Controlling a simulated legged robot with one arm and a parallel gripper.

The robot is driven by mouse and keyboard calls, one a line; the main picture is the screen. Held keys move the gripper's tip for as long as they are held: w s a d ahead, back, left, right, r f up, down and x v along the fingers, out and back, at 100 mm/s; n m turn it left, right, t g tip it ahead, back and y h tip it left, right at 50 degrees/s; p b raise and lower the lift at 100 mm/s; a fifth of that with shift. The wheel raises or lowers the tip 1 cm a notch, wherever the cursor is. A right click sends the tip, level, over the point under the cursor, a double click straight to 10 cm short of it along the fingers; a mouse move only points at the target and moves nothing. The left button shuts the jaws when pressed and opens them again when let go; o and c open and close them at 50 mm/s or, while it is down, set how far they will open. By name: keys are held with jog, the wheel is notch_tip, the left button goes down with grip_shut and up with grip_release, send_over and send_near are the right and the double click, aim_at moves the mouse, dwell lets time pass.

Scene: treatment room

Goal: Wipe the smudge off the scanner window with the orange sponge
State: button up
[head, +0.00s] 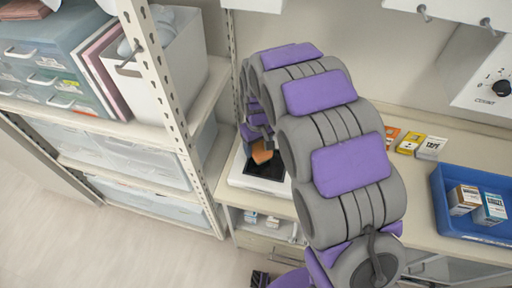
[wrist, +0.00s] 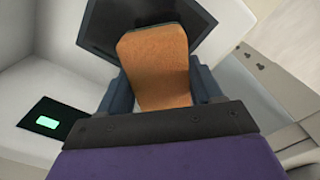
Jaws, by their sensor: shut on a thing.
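My gripper (head: 256,138) is shut on the orange sponge (head: 262,152), at the far end of my arm. In the wrist view the sponge (wrist: 155,62) stands out between the two dark fingers of my gripper (wrist: 157,86). The white scanner (head: 240,180) sits on the counter, with its dark window (head: 266,170) facing up. The sponge is over the window's far part; I cannot tell whether it touches. In the wrist view the dark window (wrist: 205,45) lies behind the sponge. I cannot make out the smudge; the sponge covers part of the window.
A black panel with a green display (wrist: 47,121) shows in the wrist view. A shelf post (head: 165,100) and drawer shelf stand left of the scanner. On the counter's right are several small boxes (head: 409,144) and a blue tray (head: 462,233) with boxes. My arm hides the counter's middle.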

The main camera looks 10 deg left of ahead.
jog(key=shift+s+r+p, duration=0.1)
jog(key=shift+r+p, duration=0.7)
jog(key=shift+r, duration=1.65)
